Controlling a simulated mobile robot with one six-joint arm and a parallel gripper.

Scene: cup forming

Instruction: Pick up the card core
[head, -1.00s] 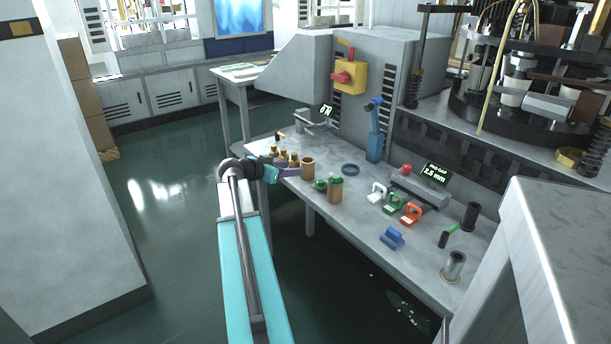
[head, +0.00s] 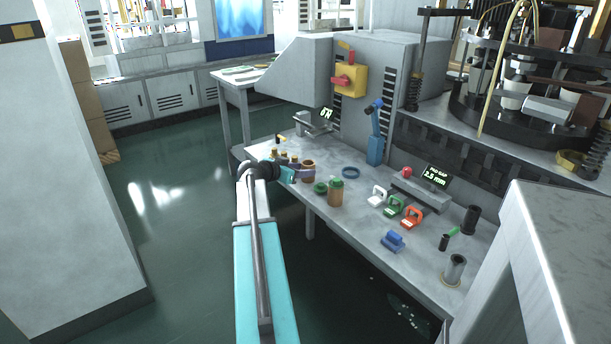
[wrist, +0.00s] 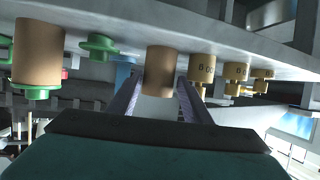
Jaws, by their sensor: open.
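The card core, a plain brown open tube (head: 308,171), stands upright on the grey bench. In the wrist view, which looks upside down, the card core (wrist: 159,68) shows between the two fingers, with a narrow gap on each side. My gripper (head: 303,174) is open and at the tube in the head view; the wrist view also shows my gripper (wrist: 160,85), its fingers on either side of the tube. I cannot tell how deep the tube sits between them.
Several brass weights (wrist: 202,68) stand close on the other side. A blue ring (head: 350,171) lies behind. Coloured clamp-like pieces (head: 395,203) and a display (head: 436,175) are farther right.

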